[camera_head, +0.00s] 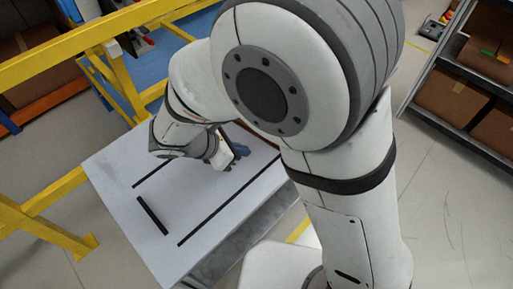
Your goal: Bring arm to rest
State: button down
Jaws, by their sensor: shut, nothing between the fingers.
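My white arm bends down over a light grey table (120,180). My gripper (222,158) is small in the picture, low over the table's right part, next to my wrist. Its fingers look close together with no held object visible. A dark bluish shape (240,151) shows right beside the gripper; I cannot tell whether it touches. My upper arm and elbow hide the table's far right corner.
Black strips (152,215) mark the table top, whose left and front parts are clear. A yellow rail frame (60,205) stands close at the left. A shelf with cardboard boxes (450,90) is at the right. Open floor (450,200) lies at the lower right.

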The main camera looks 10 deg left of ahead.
jog(key=v, duration=0.3)
jog(key=shift+s+a+r, duration=0.15)
jog(key=shift+a+r, duration=0.05)
jog(key=shift+r, duration=0.1)
jog(key=shift+d, duration=0.1)
jog(key=s+d+r+m+g+y+p, duration=0.1)
jog(key=d+r+m+y, duration=0.2)
jog(key=d+m, duration=1)
jog(key=s+d+r+m+g+y+p, duration=0.1)
jog(key=d+r+m+g+y+p, duration=0.1)
jog(key=d+r+m, duration=0.6)
jog(key=shift+d+r+m+y, duration=0.3)
jog(key=shift+d+m+y, duration=0.5)
jog(key=shift+d+m, duration=2.7)
jog(key=shift+d+n, duration=0.75)
jog(key=shift+n, duration=0.15)
